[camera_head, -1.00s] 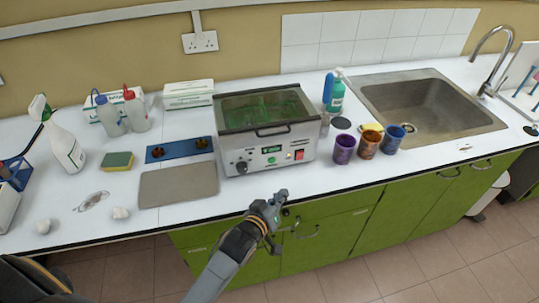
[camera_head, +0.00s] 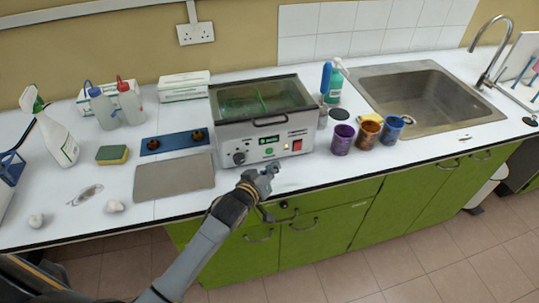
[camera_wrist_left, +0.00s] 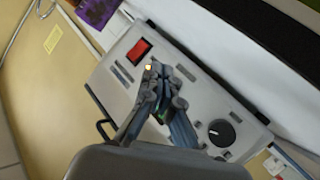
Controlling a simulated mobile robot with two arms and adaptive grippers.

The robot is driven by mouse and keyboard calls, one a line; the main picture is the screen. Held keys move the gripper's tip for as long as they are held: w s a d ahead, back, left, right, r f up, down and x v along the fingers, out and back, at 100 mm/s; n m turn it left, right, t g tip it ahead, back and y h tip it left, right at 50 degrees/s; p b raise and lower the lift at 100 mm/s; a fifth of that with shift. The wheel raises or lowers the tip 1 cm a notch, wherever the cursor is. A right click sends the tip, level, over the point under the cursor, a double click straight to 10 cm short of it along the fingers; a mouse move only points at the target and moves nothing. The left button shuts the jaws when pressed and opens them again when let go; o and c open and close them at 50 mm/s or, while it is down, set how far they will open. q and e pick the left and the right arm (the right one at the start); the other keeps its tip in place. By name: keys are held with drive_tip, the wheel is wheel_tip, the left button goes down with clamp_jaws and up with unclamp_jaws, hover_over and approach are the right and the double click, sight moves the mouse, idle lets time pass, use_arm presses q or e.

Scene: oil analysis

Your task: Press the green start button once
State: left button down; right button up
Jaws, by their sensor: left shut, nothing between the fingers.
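The bath unit (camera_head: 232,134) stands on the counter, with its control panel facing me. The small green button (camera_head: 269,152) is on the panel, below the green-lit display (camera_head: 269,141). My left gripper (camera_head: 271,168) is shut and empty, just in front of and below the button. In the left wrist view the gripper (camera_wrist_left: 155,70) covers the middle of the panel, between the red switch (camera_wrist_left: 138,50) and the black knob (camera_wrist_left: 221,133). A little green shows behind the fingers there; I cannot tell which part it is. Contact with the panel cannot be made out. My right gripper is not in view.
Purple (camera_head: 342,139), brown (camera_head: 366,134) and blue (camera_head: 391,129) cups stand right of the unit. A grey plate (camera_head: 174,177) lies to its left. The sink (camera_head: 432,108) is farther right. The counter's front edge runs beneath my left gripper.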

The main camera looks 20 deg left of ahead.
sight(269, 151)
use_arm(q)
drive_tip(key=shift+w+a, duration=0.4)
drive_tip(key=shift+w, duration=0.2)
drive_tip(key=shift+w+a, duration=0.35)
drive_tip(key=shift+w, duration=0.2)
drive_tip(key=shift+w+a, duration=0.1)
idle(0.6)
drive_tip(key=shift+w+a, duration=0.15)
drive_tip(key=shift+w, duration=0.1)
drive_tip(key=shift+w+a, duration=0.2)
drive_tip(key=shift+w, duration=0.1)
idle(0.8)
drive_tip(key=shift+r, duration=0.1)
drive_tip(key=shift+s+d+p, duration=0.45)
drive_tip(key=shift+s+p, duration=0.2)
drive_tip(key=shift+p, duration=0.05)
drive_tip(key=shift+s, duration=0.1)
